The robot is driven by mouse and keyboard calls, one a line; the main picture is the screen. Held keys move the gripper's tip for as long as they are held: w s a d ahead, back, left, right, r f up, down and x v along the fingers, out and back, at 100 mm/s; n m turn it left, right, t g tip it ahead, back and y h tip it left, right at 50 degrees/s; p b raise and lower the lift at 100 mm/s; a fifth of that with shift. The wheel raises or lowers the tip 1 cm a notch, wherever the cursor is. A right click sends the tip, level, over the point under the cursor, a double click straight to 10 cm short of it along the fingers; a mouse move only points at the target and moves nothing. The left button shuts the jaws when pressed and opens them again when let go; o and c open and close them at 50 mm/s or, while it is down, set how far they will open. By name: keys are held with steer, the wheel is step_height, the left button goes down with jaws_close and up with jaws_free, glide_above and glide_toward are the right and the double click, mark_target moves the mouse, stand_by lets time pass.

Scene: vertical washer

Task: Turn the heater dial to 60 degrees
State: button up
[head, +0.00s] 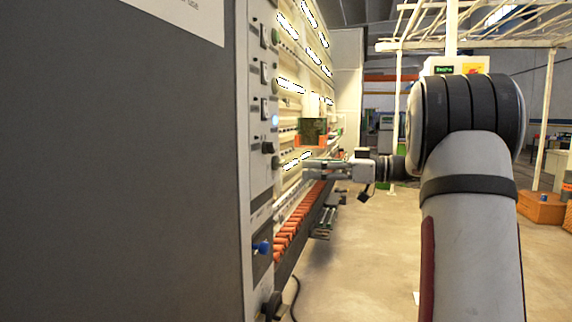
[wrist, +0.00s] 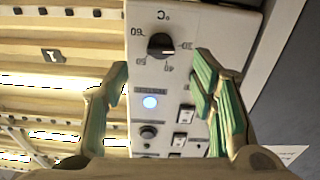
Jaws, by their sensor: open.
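The heater dial (wrist: 160,45) is a round black knob on a light grey panel, seen upside down near the top middle of the wrist view. Printed marks surround it, with 60 at its upper left and a degree-C sign above; I cannot tell exactly where its pointer sits. In the head view it appears to be the black knob (head: 267,148) below a blue light. My gripper (wrist: 160,68) is open and empty, its greenish fingers apart on either side of the panel below the dial, not visibly touching it. In the head view my gripper (head: 310,168) reaches toward the machine from the right.
A lit blue indicator (wrist: 150,101) and several switches (wrist: 185,115) share the panel. A blue-handled knob (head: 262,247) sits low on it. Rows of orange parts (head: 290,235) line the machine below my gripper. Open floor (head: 370,260) lies to the right of the machine.

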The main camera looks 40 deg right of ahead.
mark_target(284, 164)
steer(key=x, duration=0.7)
steer(key=shift+w+a+p, duration=0.2)
steer(key=shift+w+p, duration=0.05)
steer(key=shift+p, duration=0.05)
steer(key=c, duration=1.2)
